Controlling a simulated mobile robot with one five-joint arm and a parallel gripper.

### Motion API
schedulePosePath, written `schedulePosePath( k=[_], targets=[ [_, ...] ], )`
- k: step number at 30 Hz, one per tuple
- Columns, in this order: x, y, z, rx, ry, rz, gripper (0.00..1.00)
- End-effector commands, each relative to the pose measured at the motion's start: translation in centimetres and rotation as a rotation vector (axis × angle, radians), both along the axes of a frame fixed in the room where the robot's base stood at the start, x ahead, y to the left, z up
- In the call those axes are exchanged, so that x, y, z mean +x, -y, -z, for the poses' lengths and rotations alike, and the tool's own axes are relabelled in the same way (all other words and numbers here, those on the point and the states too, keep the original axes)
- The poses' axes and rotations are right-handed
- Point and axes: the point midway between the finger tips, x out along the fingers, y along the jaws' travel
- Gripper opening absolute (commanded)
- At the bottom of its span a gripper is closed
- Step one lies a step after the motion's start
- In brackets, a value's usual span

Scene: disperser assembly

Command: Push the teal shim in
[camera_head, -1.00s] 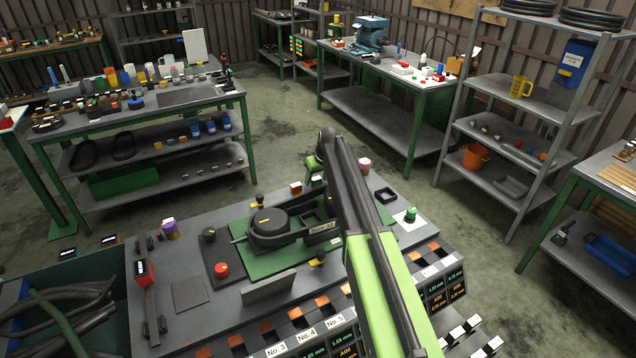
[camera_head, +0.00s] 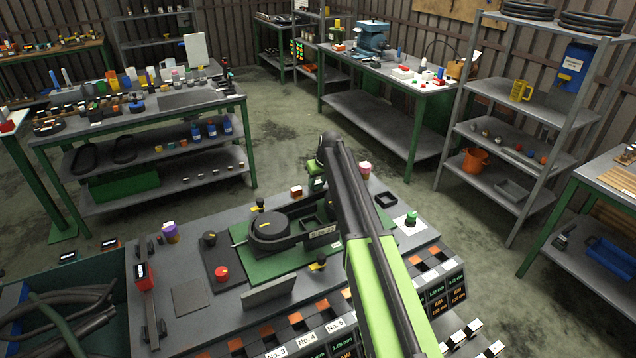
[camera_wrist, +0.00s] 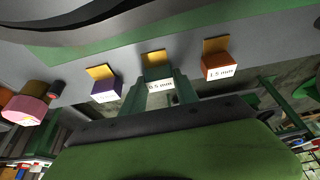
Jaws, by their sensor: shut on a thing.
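The teal shim (camera_wrist: 157,72) is a small block with a white face marked 0.5 mm and a yellow-brown tab, in the middle of the wrist view. My gripper (camera_wrist: 160,84) has its dark green fingers on either side of this block and is shut on it. The tab reaches toward a grey surface at the top of the view; I cannot tell how deep the shim sits. In the head view, my gripper (camera_head: 317,180) is partly hidden by my arm, behind the round black disperser part (camera_head: 270,226), and the teal shim cannot be made out.
In the wrist view, a purple block (camera_wrist: 105,90) stands left of the teal one and an orange block (camera_wrist: 217,67) marked 1.5 mm right. A pink-capped piece (camera_wrist: 28,106) is at far left. In the head view, the green plate (camera_head: 258,264) lies on the grey bench.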

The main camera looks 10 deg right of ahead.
Motion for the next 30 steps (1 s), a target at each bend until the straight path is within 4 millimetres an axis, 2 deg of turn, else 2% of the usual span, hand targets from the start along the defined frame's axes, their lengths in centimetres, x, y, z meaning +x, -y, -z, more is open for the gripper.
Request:
schedulePosePath(
  k=[21,30],
  targets=[
    [-0.1,0.3,0.0,0.0,0.0,0.002,0.0],
    [-3.0,1.2,0.0,-0.001,-0.001,0.001,0.0]
  ],
)
